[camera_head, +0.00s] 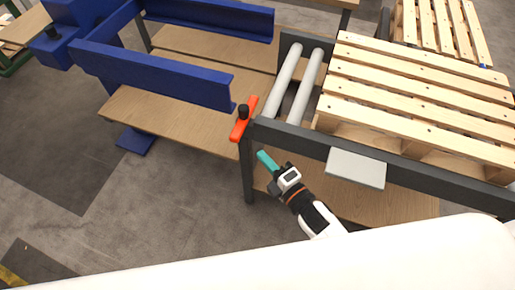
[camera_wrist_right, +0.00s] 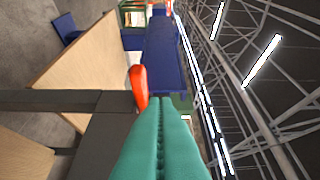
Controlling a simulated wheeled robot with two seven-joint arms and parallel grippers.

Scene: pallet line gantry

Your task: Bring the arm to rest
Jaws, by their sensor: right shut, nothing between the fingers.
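My right gripper (camera_head: 266,160) shows in the head view in front of the dark conveyor frame, near its left corner post. Its teal fingers are together with nothing between them. In the right wrist view the two teal fingers (camera_wrist_right: 160,140) lie side by side, pressed together and empty. An orange-red handle (camera_head: 244,118) with a black knob sits at the left end of the conveyor frame, just beyond the fingers and apart from them in the head view. The handle also shows past the fingertips in the wrist view (camera_wrist_right: 139,86). My left gripper is not in view.
A wooden pallet (camera_head: 420,92) lies on the roller conveyor, beside two bare rollers (camera_head: 306,86). A grey plate (camera_head: 356,168) is on the conveyor's front rail (camera_head: 400,166). Blue rails (camera_head: 155,75) stand over wooden boards at the left. The floor at lower left is open.

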